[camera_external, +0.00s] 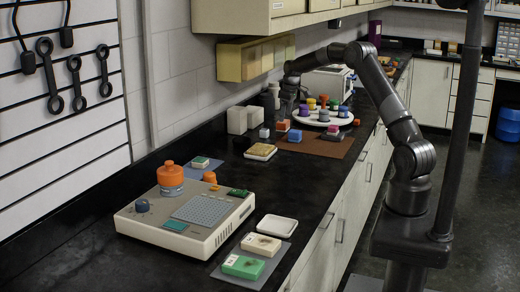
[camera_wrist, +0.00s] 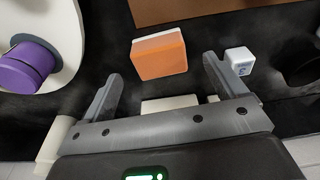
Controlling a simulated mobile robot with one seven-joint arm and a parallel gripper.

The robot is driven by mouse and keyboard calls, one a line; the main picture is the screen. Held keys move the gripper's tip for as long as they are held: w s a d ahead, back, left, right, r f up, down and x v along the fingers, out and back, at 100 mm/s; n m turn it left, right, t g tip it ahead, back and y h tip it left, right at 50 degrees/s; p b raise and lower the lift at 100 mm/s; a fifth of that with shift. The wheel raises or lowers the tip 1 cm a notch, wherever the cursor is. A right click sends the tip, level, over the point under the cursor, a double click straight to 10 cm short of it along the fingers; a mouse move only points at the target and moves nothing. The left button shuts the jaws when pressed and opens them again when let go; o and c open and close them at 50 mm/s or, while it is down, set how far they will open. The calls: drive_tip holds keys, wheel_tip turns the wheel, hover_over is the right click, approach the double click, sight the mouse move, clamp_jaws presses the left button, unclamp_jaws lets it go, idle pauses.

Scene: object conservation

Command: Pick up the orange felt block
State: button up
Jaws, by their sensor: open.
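The orange felt block (camera_wrist: 160,57) lies on the dark counter in the wrist view, with a pale side along its top edge. An orange block that looks like it shows in the external view (camera_external: 282,125), small, just below the end of my arm. My gripper (camera_wrist: 162,70) is open and empty. Its two fingers are spread to the left and right of the block in the wrist view, and the block appears beyond the fingertips, apart from them. In the external view my gripper (camera_external: 288,98) hangs over the back of the counter, dark and hard to make out.
A small pale cube (camera_wrist: 240,61) sits close to the right finger. A white round tray (camera_external: 302,120) holds several coloured cylinders, including a purple one (camera_wrist: 27,68). A brown mat (camera_external: 315,147) lies in front. White boxes (camera_external: 237,120) stand near the wall.

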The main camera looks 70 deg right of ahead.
sight(283, 126)
drive_tip(key=f, duration=0.2)
drive_tip(key=w+f, duration=0.1)
drive_tip(key=f, duration=0.2)
drive_tip(key=shift+w, duration=0.1)
drive_tip(key=shift+c, duration=0.2)
drive_tip(key=c, duration=1)
drive_tip(key=shift+r, duration=0.1)
drive_tip(key=shift+c, duration=0.2)
